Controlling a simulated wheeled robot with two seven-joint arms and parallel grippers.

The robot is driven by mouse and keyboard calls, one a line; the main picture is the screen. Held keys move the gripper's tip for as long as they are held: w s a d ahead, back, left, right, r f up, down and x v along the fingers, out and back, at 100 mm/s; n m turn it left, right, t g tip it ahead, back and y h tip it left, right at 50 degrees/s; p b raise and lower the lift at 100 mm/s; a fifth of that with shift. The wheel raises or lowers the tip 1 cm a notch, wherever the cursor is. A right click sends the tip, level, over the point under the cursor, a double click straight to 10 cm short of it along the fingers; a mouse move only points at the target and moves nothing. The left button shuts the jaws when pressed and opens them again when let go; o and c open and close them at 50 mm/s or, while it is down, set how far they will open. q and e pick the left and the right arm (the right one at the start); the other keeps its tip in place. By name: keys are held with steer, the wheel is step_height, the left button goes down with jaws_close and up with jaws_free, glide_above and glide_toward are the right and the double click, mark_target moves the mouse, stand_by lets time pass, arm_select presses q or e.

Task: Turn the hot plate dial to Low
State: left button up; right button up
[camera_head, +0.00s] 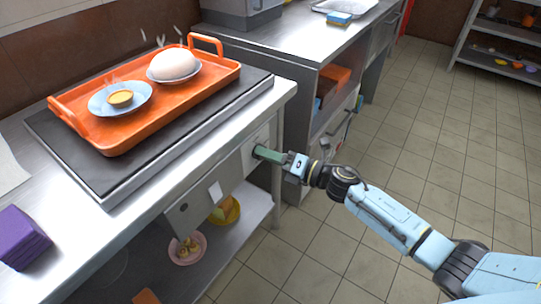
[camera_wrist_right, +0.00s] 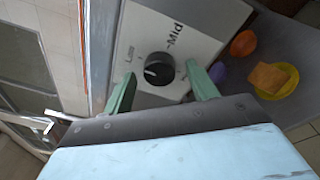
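The black hot plate dial (camera_wrist_right: 159,69) sits on a pale panel in the right wrist view. "Low" and "Mid" are printed around it. A light mark shows on the left part of its face; the exact setting is hard to read. My right gripper (camera_wrist_right: 160,72) is open, with one green finger on each side of the dial, apparently not touching it. In the head view my right gripper (camera_head: 266,154) is at the counter's front panel and hides the dial. The dark hot plate (camera_head: 95,168) lies on the counter. My left gripper is not in view.
An orange tray (camera_head: 137,138) with a blue bowl (camera_head: 98,105) and a white mound on a plate (camera_head: 173,64) rests on the hot plate. A purple block (camera_head: 22,237) is at the left. A lower shelf (camera_head: 233,240) holds bowls. Open floor lies at the right.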

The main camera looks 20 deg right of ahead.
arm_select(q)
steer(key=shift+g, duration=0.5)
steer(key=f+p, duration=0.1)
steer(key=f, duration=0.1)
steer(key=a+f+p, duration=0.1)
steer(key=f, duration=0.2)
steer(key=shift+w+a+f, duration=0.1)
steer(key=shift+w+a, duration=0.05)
arm_select(e)
steer(key=v, duration=1.3)
steer(key=shift+s, duration=0.2)
steer(key=shift+d, duration=0.1)
